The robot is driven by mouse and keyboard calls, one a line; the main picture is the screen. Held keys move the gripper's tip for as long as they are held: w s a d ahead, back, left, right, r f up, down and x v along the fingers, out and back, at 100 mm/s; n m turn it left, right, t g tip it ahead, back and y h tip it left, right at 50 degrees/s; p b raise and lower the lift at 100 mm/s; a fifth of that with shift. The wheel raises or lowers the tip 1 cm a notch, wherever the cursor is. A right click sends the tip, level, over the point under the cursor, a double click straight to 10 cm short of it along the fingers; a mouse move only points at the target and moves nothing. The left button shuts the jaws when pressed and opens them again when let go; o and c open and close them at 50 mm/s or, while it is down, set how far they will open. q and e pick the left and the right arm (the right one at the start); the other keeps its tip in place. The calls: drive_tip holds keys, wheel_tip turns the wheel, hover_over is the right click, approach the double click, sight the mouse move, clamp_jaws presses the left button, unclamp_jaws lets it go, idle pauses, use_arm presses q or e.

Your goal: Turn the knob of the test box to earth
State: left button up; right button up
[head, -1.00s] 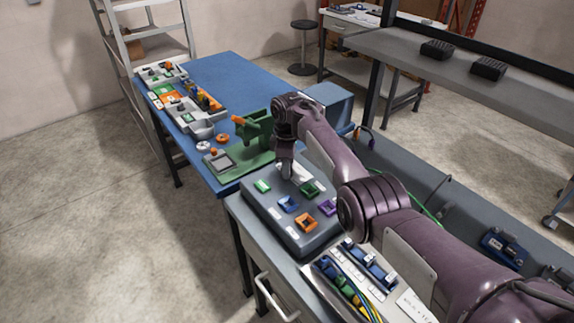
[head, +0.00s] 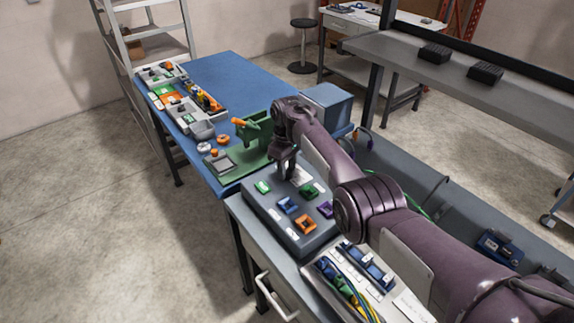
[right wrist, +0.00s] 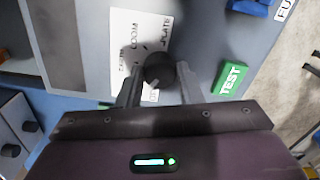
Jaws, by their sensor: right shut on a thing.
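The grey test box (head: 318,242) sits at the near end of the bench, with coloured sockets on its top. My right gripper (head: 286,168) points down at the far part of this top. In the right wrist view, the fingers of my right gripper (right wrist: 158,86) are on either side of the dark round knob (right wrist: 158,68) and shut on it. A white label plate (right wrist: 140,30) lies under the knob, with several words that are partly blurred. The knob's pointer direction is hard to make out. My left gripper is not in view.
A green TEST button (right wrist: 231,79) sits beside the gripper. Blue (head: 288,205), orange (head: 304,224) and purple (head: 326,209) sockets stand on the box. A green fixture (head: 250,140) stands just behind it on the blue mat (head: 225,85).

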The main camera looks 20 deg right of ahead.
sight(287, 170)
drive_tip(key=m, duration=0.5)
drive_tip(key=shift+w+r+m, duration=0.1)
drive_tip(key=shift+r+m, duration=0.1)
drive_tip(key=shift+m, duration=0.2)
drive_tip(key=m, duration=0.5)
drive_tip(key=shift+m, duration=0.4)
drive_tip(key=o, duration=1)
drive_tip(key=shift+f, duration=0.1)
drive_tip(key=shift+c, duration=0.2)
wheel_tip(287, 170, up, 8)
drive_tip(key=p, duration=0.7)
drive_tip(key=shift+f, duration=0.1)
